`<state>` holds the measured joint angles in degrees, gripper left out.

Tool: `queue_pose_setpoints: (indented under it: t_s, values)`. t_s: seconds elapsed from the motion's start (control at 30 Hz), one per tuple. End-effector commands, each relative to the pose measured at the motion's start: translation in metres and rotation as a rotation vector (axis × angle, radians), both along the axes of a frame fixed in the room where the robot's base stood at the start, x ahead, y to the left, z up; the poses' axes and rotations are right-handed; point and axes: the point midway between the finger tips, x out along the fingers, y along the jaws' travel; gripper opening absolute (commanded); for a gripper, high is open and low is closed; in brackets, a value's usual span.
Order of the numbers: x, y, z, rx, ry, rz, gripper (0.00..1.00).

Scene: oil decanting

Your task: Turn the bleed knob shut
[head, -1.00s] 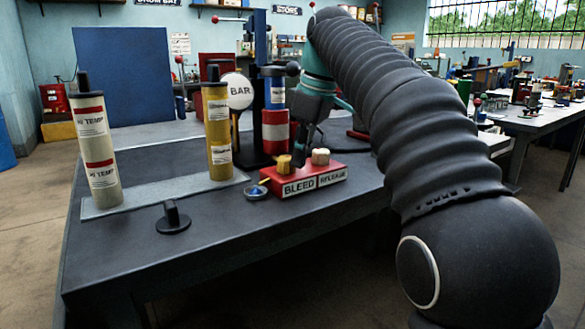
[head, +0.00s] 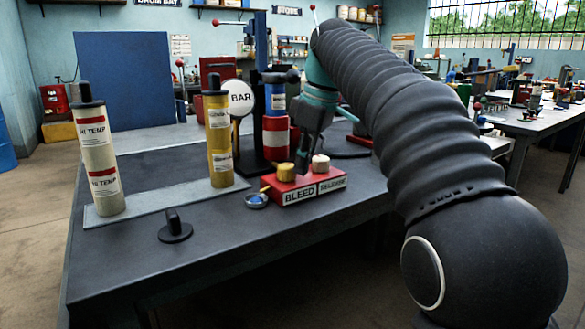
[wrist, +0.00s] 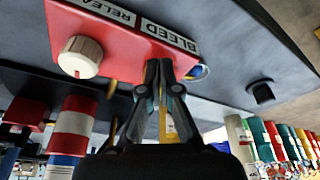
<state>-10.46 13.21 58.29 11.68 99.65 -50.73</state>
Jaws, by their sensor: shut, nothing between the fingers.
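The red block (head: 300,188) carries a BLEED label and a RELEASE label. The gold bleed knob (head: 286,172) is on its left part, the cream release knob (head: 320,163) on its right; the release knob also shows in the wrist view (wrist: 80,57). My gripper (head: 303,170) points down close behind the bleed knob, towards the gap between the knobs. In the wrist view its fingers (wrist: 160,66) are together with nothing between them, over the BLEED side of the block. They hide the bleed knob there; contact with it cannot be told.
A small blue-centred dish (head: 256,201) stands left of the block. A yellow cylinder (head: 219,140) and a cream HI TEMP cylinder (head: 98,160) stand on a grey plate. A BAR gauge (head: 239,97) and red-white-blue column (head: 275,138) stand behind. The front tabletop is mostly clear.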

Motion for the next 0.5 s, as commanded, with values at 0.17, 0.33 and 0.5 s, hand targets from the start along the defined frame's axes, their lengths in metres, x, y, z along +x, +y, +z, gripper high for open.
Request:
queue_pose_setpoints:
  t_s: [0.17, 0.33, 0.5]
  values:
    - [0.0019, -0.0015, 0.0013, 0.0, 0.0, -0.001, 0.0]
    - [0.0038, -0.0026, 0.0014, -0.001, 0.001, -0.001, 0.0]
    - [0.0066, -0.0038, 0.0011, 0.0, 0.002, -0.001, 0.0]
